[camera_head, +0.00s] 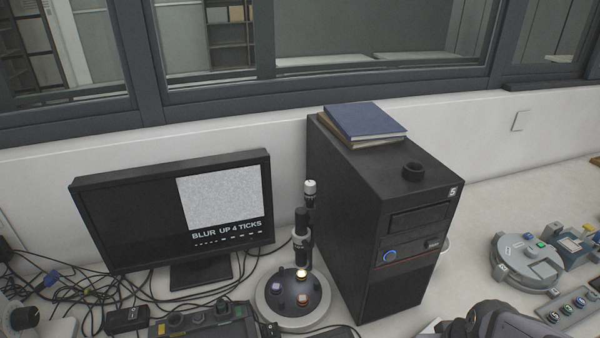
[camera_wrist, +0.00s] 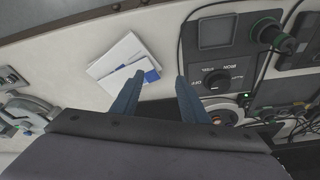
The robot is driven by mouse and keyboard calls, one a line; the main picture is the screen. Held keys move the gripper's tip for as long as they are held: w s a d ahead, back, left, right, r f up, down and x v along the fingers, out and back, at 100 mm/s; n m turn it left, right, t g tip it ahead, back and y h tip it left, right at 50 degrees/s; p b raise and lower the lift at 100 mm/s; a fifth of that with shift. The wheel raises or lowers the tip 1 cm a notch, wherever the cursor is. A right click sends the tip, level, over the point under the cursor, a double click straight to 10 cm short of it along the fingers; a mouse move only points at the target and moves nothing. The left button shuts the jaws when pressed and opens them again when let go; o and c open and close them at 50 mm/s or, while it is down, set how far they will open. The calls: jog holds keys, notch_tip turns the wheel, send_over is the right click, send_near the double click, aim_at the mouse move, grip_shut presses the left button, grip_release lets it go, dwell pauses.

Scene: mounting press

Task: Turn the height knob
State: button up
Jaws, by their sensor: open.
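A dark dome-shaped device (camera_head: 293,300) stands on a round base left of the computer tower, with an upright black tube (camera_head: 302,240) on it. A white-topped knob (camera_head: 310,188) sits at the upper end of this assembly. I cannot tell for sure that it is the height knob.
Cables (camera_head: 70,285) tangle at left. A round grey device (camera_head: 525,262) stands at right. White papers (camera_wrist: 128,60) lie on the table, with bare tabletop around them.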

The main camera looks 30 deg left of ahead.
aim_at(310, 189)
jog(key=w+a+r+n+t+y+p, duration=0.1)
jog(key=w+a+r+t+y+p, duration=0.3)
jog(key=a+r, duration=0.6)
jog(key=w+a+r+n+t+y, duration=0.1)
jog(key=w+a+r+n+t, duration=0.15)
jog(key=w+a+r, duration=0.5)
jog(key=w+a+r+n+t+y+p, duration=0.1)
jog(key=w+a+r+t+y, duration=0.2)
jog(key=a+r, duration=0.9)
jog(key=w+a+f+m+t+b, duration=0.1)
jog(key=f, duration=0.3)
jog(key=w+a+f+m+t+h+b, duration=0.1)
jog(key=a+f+b, duration=0.1)
jog(key=f, duration=0.2)
jog(key=w+a+f+m+t+b, duration=0.1)
jog(key=w+f+b, duration=0.1)
jog(key=f, duration=0.2)
jog(key=shift+a+m+h, duration=0.3)
jog(key=shift+a+m, duration=0.05)
jog(key=shift+f+m+t, duration=0.3)
jog(key=shift+f+t, duration=0.15)
jog(key=shift+f, duration=0.05)
jog(key=shift+w+f, duration=0.15)
jog(key=shift+w+a, duration=0.2)
jog(key=shift+w, duration=0.35)
jog(key=p+x, duration=0.3)
jog(key=x, duration=0.3)
grip_shut()
